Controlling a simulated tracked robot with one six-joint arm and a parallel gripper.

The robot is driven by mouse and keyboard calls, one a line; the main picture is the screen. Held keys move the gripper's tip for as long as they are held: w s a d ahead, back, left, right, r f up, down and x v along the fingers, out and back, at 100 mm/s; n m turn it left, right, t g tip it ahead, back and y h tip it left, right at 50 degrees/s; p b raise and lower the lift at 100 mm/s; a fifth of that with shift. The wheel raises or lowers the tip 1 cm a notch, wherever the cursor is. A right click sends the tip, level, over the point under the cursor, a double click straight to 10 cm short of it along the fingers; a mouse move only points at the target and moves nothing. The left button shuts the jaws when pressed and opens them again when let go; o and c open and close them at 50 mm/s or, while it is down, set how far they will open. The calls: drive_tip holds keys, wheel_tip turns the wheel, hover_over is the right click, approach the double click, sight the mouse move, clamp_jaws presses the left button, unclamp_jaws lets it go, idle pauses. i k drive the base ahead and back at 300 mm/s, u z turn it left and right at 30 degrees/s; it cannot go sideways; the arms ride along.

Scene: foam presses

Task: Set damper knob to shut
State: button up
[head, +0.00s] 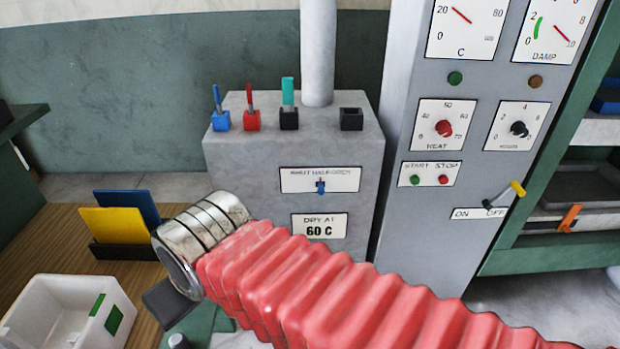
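The small blue damper knob (320,187) sits on a white label plate (345,180) on the front of the grey box. The plate's lettering is small but seems to read shut, half, open from left to right. The knob stands near the middle of the plate, and its pointer looks roughly upright. My arm, in a red ribbed sleeve with a metal cuff, crosses the lower foreground. Part of my gripper (166,301) seems to show as a dark piece below the cuff, left of and below the knob and apart from it. Its fingers cannot be made out.
A "DRY AT 60 C" sign (320,226) is under the knob. Coloured levers (250,110) and a pipe (317,50) top the box. A grey control panel (450,130) stands right. A white bin (65,310) and a folder rack (122,250) are on the left table.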

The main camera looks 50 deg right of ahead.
sight(320, 185)
drive_tip(key=z, duration=0.55)
drive_tip(key=i, duration=0.9)
drive_tip(key=z, duration=0.6)
